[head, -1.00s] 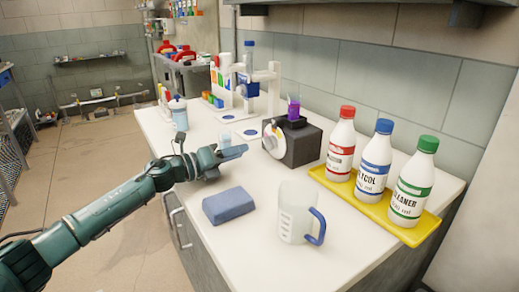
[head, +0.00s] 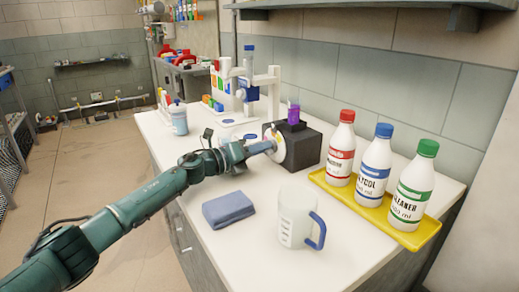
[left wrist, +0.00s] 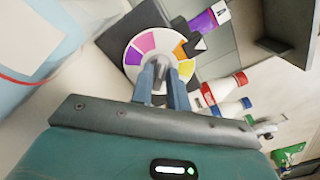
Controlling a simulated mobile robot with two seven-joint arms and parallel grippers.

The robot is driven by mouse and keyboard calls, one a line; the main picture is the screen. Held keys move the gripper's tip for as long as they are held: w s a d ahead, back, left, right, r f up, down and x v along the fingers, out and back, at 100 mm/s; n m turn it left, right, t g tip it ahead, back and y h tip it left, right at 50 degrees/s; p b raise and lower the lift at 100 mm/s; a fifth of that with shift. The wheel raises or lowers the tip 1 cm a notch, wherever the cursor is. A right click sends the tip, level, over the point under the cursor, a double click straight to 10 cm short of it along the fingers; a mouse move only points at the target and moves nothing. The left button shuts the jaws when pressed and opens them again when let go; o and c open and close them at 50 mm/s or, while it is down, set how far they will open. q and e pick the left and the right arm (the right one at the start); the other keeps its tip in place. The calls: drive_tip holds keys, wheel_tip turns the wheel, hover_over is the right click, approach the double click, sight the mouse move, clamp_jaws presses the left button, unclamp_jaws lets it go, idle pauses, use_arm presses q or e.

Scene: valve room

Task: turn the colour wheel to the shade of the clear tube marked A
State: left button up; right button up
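The colour wheel (head: 277,139) is a pale disc on the front of a black box (head: 300,148) on the bench. In the left wrist view the wheel (left wrist: 143,46) shows pink, purple, orange and pale segments, with a dark pointer (left wrist: 196,46) at its rim. The clear tube marked A (left wrist: 209,18) holds purple liquid; in the head view the tube (head: 293,112) stands upright on the box. My left gripper (head: 268,147) is at the wheel's face. Its fingers (left wrist: 164,72) are apart, either side of the hub; contact is unclear. My right gripper is out of view.
A yellow tray (head: 352,197) with red-, blue- and green-capped bottles stands at the right. A white stand (head: 272,88) and a blue-lidded container (head: 179,119) are behind.

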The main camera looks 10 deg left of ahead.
use_arm(q)
clamp_jaws()
